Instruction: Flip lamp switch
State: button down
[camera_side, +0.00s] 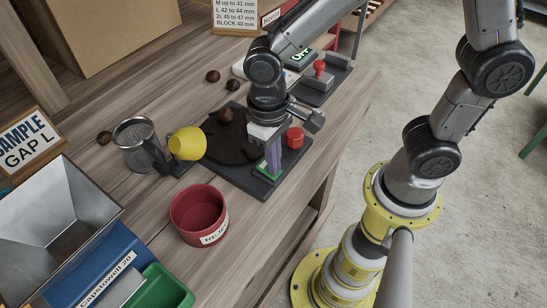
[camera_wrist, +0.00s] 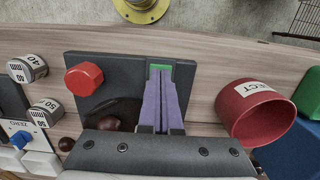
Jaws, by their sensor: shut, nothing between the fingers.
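My gripper (camera_side: 270,172) has purple fingers pressed together, with nothing between them. The fingers point down at a small green patch (camera_side: 266,173) at the front of a dark base plate (camera_side: 238,180). In the wrist view, the fingertips (camera_wrist: 160,70) overlap the near side of the green patch (camera_wrist: 160,67); I cannot tell whether they touch it. The green patch looks like a switch, but the fingers hide much of it and its position is unclear. A yellow rounded shade (camera_side: 187,145), perhaps the lamp's, is left of the plate.
A red knob (camera_side: 295,137) stands on the plate, right of my fingers. A dark disc (camera_side: 228,145) bears a chestnut (camera_side: 226,115). A red bowl (camera_side: 198,217) stands in front, with a mesh cup (camera_side: 138,140) at the left. Bare wood lies between bowl and plate.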

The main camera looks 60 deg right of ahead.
aim_at(263, 163)
jog(key=shift+w+f, duration=0.1)
jog(key=shift+w, duration=0.7)
jog(key=shift+r, duration=0.2)
jog(key=shift+r, duration=0.1)
notch_tip(263, 163, up, 14)
jog(key=w, duration=0.1)
